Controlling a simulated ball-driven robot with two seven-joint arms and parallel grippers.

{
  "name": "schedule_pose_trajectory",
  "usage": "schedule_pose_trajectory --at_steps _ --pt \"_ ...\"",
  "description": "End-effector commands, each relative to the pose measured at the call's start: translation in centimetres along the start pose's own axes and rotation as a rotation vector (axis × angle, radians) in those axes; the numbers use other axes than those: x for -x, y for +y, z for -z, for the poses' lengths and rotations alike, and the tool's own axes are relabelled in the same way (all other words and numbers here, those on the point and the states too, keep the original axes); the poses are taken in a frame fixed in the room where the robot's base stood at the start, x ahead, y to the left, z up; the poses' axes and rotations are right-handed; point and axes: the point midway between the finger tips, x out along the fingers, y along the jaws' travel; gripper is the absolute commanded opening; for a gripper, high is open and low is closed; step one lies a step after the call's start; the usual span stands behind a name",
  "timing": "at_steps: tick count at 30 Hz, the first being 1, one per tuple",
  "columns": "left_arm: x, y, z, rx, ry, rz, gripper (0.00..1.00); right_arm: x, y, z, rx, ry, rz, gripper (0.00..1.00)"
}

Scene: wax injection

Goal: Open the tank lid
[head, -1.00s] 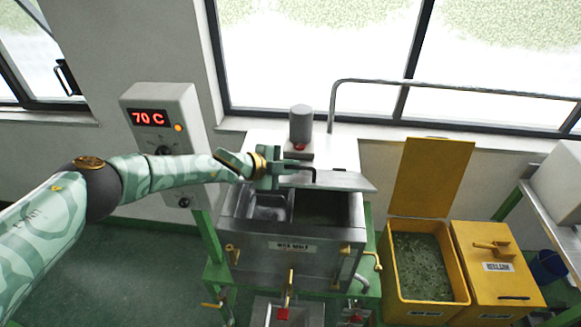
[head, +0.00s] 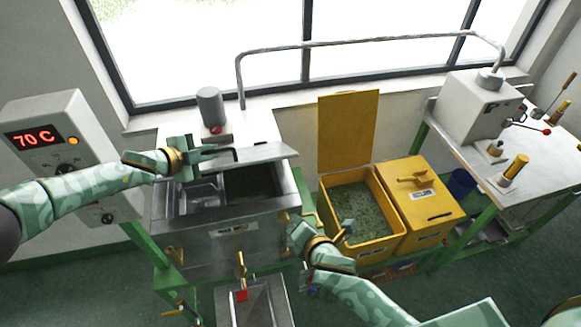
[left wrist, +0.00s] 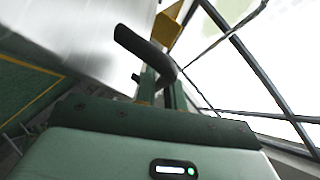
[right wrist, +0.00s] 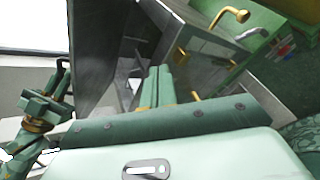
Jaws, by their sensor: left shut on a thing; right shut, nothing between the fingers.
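The steel tank (head: 225,240) stands at the centre of the head view. Its lid (head: 262,155) is a grey metal plate, raised at a tilt, with the dark green content (head: 250,186) showing below it. My left gripper (head: 203,153) is shut on the lid's black handle (head: 226,151); the bent handle (left wrist: 145,50) also shows at the fingers in the left wrist view. My right gripper (head: 298,225) is shut and empty, by the tank's front right corner. In the right wrist view its fingers (right wrist: 157,86) point toward the tank, and my left gripper shows at the left.
A temperature box (head: 50,140) reading 70 C stands left of the tank. An open yellow bin (head: 385,235) with green granules and a shut yellow bin (head: 425,215) stand to the right. A machine table (head: 500,170) is farther right. Brass taps (head: 240,265) stick out of the tank's front.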

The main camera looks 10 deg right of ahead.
Motion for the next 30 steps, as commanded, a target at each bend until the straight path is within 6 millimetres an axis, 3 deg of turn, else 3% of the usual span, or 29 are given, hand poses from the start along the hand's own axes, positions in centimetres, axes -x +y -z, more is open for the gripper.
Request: schedule_pose_trajectory --at_steps 1,4,10,17,30 --pt "0.0 -0.1 0.0 0.000 0.000 0.002 0.00 0.8 2.3 -1.2 0.154 -0.040 -0.033 0.00" --pt "0.0 -0.1 0.0 0.000 0.000 0.002 0.00 2.2 5.2 -3.2 0.459 -0.119 -0.048 0.00" --pt "0.0 -0.1 0.0 0.000 -0.001 0.002 0.00 2.9 5.6 -4.7 0.830 -0.175 0.016 0.00" --pt "0.0 -0.1 0.0 0.000 -0.001 0.002 0.00 1.7 5.5 -5.0 0.921 -0.175 0.032 0.00" --pt "0.0 -0.1 0.0 0.000 -0.001 0.002 0.00 -7.0 6.0 -6.3 0.915 -0.173 0.031 0.00"
